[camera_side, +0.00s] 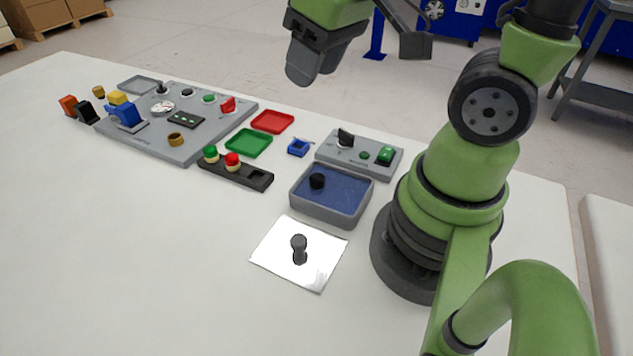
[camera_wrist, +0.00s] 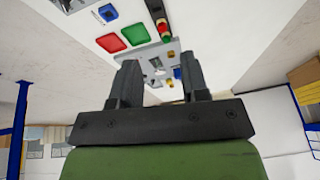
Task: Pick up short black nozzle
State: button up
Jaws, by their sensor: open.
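Two small black pieces could be the short black nozzle, and I cannot tell which it is. One black piece (camera_side: 317,181) stands in the blue-lined grey tray (camera_side: 296,200). The other, a dark piece with a rounded top (camera_side: 299,243), stands on a shiny white square plate (camera_side: 275,265). My gripper (camera_side: 301,72) is raised well above the table, behind and above the tray, apart from both pieces. In the wrist view my gripper (camera_wrist: 160,72) shows two dark fingers spread apart with nothing between them. Neither black piece is clearly visible in the wrist view.
A grey control box (camera_side: 360,153) with a black knob stands behind the tray. Left are a blue part (camera_side: 300,147), red tray (camera_side: 272,121), green tray (camera_side: 248,142), black holder (camera_side: 235,174) and large grey panel (camera_side: 150,140). The front left table is clear.

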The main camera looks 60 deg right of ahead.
aim_at(317, 176)
jog(key=d+f+n+g, duration=0.1)
jog(key=f, duration=0.3)
jog(key=d+f+n+g, duration=0.1)
jog(key=f, duration=0.3)
jog(key=w+d+f+n+g, duration=0.1)
jog(key=f+n+g, duration=0.1)
jog(key=f, duration=0.2)
jog(key=shift+d+f, duration=0.1)
jog(key=shift+f, duration=0.15)
notch_tip(317, 176, down, 4)
jog(key=shift+r, duration=0.15)
jog(key=shift+f, duration=3.25)
jog(key=shift+w, duration=0.1)
jog(key=c, duration=0.8)
jog(key=shift+o, duration=0.2)
jog(key=shift+r, duration=0.1)
